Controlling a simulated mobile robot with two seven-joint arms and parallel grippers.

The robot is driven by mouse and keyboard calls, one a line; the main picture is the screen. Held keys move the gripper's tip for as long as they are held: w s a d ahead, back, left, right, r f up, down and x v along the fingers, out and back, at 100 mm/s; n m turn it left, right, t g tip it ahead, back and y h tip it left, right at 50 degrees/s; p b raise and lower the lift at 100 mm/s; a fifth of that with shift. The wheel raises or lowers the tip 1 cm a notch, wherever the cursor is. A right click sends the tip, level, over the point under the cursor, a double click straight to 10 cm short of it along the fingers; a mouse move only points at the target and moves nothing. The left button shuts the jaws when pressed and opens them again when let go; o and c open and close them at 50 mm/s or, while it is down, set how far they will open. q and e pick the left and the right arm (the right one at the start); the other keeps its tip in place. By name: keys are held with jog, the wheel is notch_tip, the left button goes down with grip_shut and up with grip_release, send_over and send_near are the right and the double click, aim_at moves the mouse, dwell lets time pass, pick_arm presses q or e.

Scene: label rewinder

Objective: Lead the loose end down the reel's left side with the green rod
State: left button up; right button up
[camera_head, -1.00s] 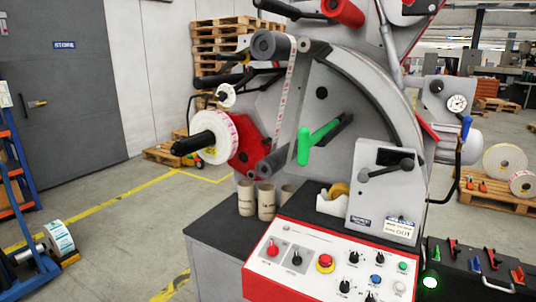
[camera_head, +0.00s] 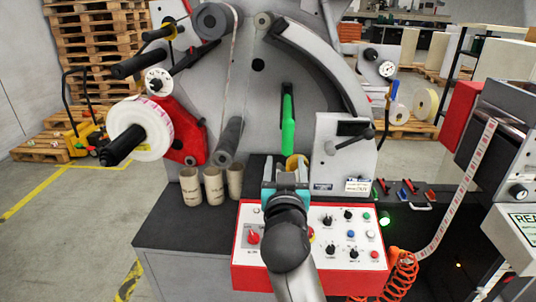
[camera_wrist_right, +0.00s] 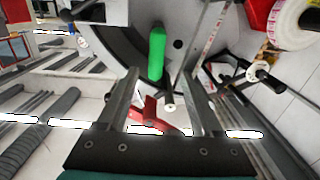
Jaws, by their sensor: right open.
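The green rod (camera_head: 288,124) sticks out from the machine's grey face, and it also shows in the right wrist view (camera_wrist_right: 156,54). The label strip (camera_head: 232,72) runs from the upper roller down to the lower grey roller (camera_head: 228,142); I cannot make out its loose end. The reel (camera_head: 160,128) is a white label roll on a black shaft at the left, beside a red arm. In the wrist view, the rod lies beyond the fingertips. My left gripper is out of view.
The red-edged control panel (camera_head: 340,238) lies under my right arm. Several cardboard cores (camera_head: 213,186) stand left of it on the dark table. A grey box with a lever (camera_head: 340,165) stands right of the gripper. An orange coiled hose (camera_head: 403,275) hangs at the lower right.

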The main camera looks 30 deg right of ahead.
aim_at(288, 129)
jog(key=x, duration=0.4)
jog(key=b+x, duration=0.1)
jog(key=x, duration=0.3)
jog(key=shift+w+d+r, duration=0.15)
jog(key=shift+d+r, duration=0.05)
jog(key=shift+d, duration=0.3)
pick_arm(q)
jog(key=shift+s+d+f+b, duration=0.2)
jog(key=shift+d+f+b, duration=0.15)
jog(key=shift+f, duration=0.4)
pick_arm(e)
jog(key=shift+x, duration=1.6)
jog(key=shift+r, duration=0.1)
jog(key=shift+c, duration=0.3)
grip_shut()
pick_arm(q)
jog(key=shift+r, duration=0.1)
pick_arm(e)
jog(key=shift+r, duration=0.15)
pick_arm(q)
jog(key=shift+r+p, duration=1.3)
jog(key=shift+p, duration=0.15)
pick_arm(e)
jog(key=shift+r, duration=1.4)
